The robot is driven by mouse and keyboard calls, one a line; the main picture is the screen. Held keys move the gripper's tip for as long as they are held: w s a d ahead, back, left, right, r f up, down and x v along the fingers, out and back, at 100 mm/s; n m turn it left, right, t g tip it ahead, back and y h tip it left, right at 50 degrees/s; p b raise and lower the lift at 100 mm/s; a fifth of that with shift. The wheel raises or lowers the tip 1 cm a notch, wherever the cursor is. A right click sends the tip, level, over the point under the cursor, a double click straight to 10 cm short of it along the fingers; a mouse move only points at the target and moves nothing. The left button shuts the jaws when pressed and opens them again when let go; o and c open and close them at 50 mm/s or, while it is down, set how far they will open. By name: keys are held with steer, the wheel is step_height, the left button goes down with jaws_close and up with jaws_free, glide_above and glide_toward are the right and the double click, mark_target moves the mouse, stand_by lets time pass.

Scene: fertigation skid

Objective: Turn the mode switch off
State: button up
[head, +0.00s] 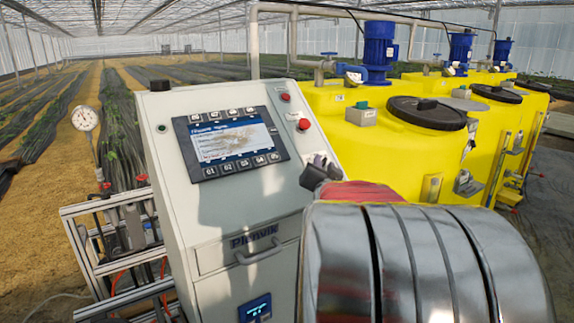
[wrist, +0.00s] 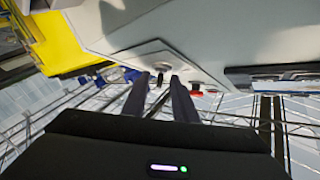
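The mode switch (wrist: 161,70) shows in the wrist view as a small knob on a pale square plate on the cabinet face. My gripper (wrist: 159,84) is open, its two dark fingers apart and pointing at the switch, with the tips close by and to either side of it. I cannot tell whether they touch it, or which way the knob points. In the head view my gripper (head: 318,168) is at the right edge of the grey control cabinet (head: 230,222), below the red buttons. There my gripper and arm largely hide the switch.
The cabinet carries a display (head: 228,139) with buttons, a red mushroom button (head: 304,124), a smaller red button (head: 285,97) and a drawer handle (head: 257,252). Yellow tanks (head: 375,150) with blue motors stand behind right. A pipe frame with a gauge (head: 84,118) stands left.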

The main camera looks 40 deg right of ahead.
steer(key=shift+w, duration=0.2)
steer(key=shift+s+d, duration=0.1)
steer(key=shift+c, duration=0.2)
jaws_close()
steer(key=shift+s, duration=0.1)
steer(key=shift+r+n+t, duration=0.1)
steer(key=shift+n+t, duration=0.3)
steer(key=shift+t, duration=0.1)
steer(key=shift+d+n+t+y, duration=0.1)
steer(key=shift+n+t+y, duration=0.55)
steer(key=shift+n, duration=0.25)
stand_by(1.3)
steer(key=shift+o, duration=0.2)
jaws_free()
